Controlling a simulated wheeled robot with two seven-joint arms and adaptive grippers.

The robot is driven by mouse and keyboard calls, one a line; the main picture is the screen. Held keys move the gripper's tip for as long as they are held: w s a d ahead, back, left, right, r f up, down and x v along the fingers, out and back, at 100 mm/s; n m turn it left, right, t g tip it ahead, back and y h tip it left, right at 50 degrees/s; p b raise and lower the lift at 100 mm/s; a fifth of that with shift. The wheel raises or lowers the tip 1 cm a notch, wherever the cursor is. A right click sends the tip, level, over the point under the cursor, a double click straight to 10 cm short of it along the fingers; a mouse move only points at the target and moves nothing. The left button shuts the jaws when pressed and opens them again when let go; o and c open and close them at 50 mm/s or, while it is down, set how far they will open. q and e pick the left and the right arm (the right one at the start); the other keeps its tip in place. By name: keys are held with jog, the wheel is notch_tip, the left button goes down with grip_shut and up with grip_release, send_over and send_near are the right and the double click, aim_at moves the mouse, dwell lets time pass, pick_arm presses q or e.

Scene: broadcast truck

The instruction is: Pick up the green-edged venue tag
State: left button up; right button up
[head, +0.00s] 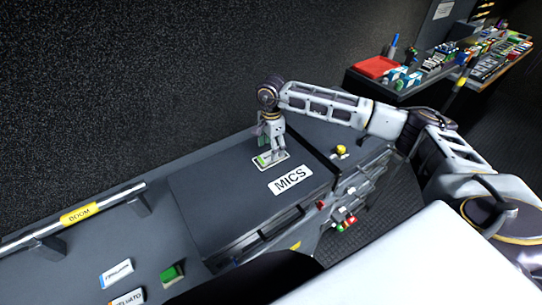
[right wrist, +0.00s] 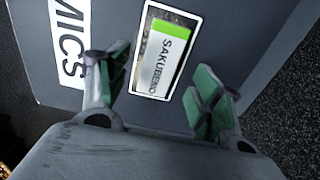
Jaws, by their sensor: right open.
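The green-edged venue tag (right wrist: 164,56) shows in the right wrist view, a white label reading roughly "SAKUBEENO" with a bright green band at one end. It lies inside a white-outlined rectangle on the dark case lid (head: 215,195). In the head view the tag (head: 264,160) is partly hidden by my right gripper (head: 270,150), which points down over it. In the right wrist view my right gripper (right wrist: 165,90) is open, its green-padded fingers on either side of the tag and apart from it. My left gripper is not in view.
A "MICS" label (head: 290,180) is on the lid beside the tag. A "BOOM" bar (head: 80,214), white labels (head: 116,272) and a green block (head: 172,274) are at the lower left. A desk with a red tray (head: 376,67) and many small items is at the back right.

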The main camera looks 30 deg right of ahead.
jog(key=shift+f, duration=1.6)
jog(key=shift+c, duration=0.2)
jog(key=c, duration=1)
